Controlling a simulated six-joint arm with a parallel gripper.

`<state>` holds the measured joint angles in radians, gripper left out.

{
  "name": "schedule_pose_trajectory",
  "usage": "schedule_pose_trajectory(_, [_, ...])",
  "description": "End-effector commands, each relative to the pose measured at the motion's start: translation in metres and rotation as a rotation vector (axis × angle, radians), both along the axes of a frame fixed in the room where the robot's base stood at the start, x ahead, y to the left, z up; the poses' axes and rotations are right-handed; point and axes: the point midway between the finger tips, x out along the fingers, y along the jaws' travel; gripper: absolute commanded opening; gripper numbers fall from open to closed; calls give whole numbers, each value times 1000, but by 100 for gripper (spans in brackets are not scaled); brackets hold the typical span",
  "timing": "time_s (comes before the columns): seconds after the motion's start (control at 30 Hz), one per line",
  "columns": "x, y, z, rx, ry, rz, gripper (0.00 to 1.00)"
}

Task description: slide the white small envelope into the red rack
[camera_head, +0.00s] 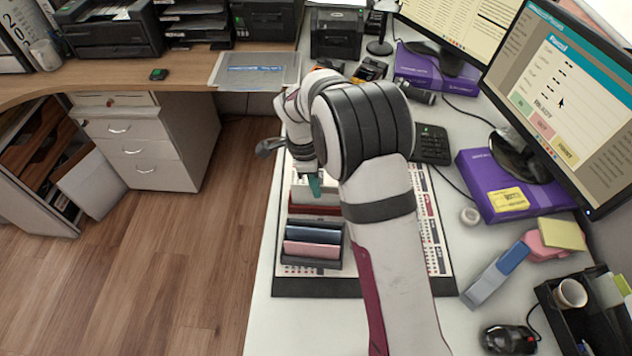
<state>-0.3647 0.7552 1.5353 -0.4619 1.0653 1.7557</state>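A white panel, apparently the white small envelope (301,196), stands upright near the middle of the counter, partly hidden by my arm. Directly below its lower edge is a red strip, apparently the red rack (308,210). I cannot tell whether the envelope is inside the rack or just behind or above it. My gripper (314,187) points down at the envelope's top, with a teal fingertip in front of its face. My wrist hides the other finger, so its opening and grip are unclear.
In front of the red strip is a dark rack (318,263) holding a blue and a pink piece. Both stand on a calendar desk mat (285,284).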

Motion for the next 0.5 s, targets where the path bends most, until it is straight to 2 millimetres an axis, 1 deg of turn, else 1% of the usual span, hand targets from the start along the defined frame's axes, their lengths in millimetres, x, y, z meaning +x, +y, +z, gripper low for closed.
schedule_pose_trajectory(0.5, [0, 0, -13, 0, 0, 0, 0])
